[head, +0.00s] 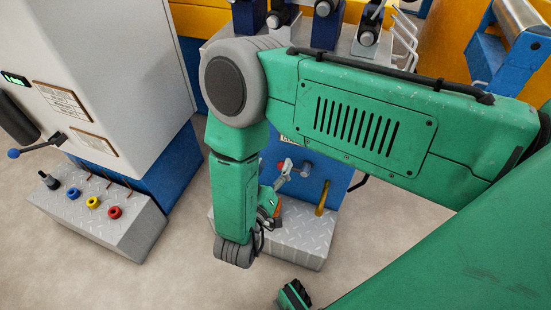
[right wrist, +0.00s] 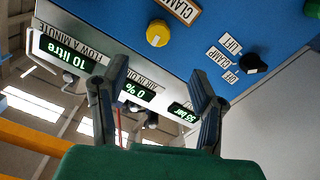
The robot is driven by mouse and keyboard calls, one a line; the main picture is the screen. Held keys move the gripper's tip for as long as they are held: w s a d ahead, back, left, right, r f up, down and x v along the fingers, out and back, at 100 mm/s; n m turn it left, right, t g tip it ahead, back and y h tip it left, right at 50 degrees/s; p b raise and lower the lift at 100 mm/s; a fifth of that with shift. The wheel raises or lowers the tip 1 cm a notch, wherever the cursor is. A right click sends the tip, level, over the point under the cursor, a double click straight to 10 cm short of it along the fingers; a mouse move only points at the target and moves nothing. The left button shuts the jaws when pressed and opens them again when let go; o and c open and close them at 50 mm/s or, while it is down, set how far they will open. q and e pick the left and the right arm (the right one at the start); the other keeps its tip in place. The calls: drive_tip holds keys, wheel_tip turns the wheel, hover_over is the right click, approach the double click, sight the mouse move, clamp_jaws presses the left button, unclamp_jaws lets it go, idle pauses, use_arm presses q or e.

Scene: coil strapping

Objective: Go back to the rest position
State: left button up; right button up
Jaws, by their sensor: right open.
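My right arm crosses the head view from the right and bends down at its elbow. My right gripper (head: 279,183) is small there, partly hidden behind my forearm, in front of a blue cabinet (head: 336,178). In the right wrist view its two dark fingers stand apart, with nothing held between them (right wrist: 160,76). Beyond them is a blue panel (right wrist: 210,35) with lit displays, seen upside down. I cannot tell whether the fingers touch it.
A white cabinet (head: 95,45) stands at left, with a lever (head: 38,146) and a grey tread-plate box (head: 130,228) carrying coloured knobs. The wrist view shows a yellow knob (right wrist: 157,33) and a black knob (right wrist: 254,63). Bare floor (head: 180,275) lies in front.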

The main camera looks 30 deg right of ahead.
idle(0.4)
drive_tip(key=s+d+f+n+g+y+p, duration=0.1)
drive_tip(key=s+d+n+g+y+p, duration=0.3)
drive_tip(key=y+p, duration=0.4)
drive_tip(key=s+d+r+n+g+y+p, duration=0.1)
drive_tip(key=s+r+g+y, duration=0.1)
drive_tip(key=s, duration=0.7)
drive_tip(key=s+d+r+n+g+y+p, duration=0.1)
drive_tip(key=s+g+y+p, duration=0.1)
drive_tip(key=s+g, duration=0.3)
drive_tip(key=s+y, duration=0.1)
drive_tip(key=s, duration=0.3)
drive_tip(key=shift+s+r+y, duration=0.15)
drive_tip(key=shift+r+y, duration=0.15)
drive_tip(key=shift+r, duration=0.1)
drive_tip(key=shift+d, duration=0.2)
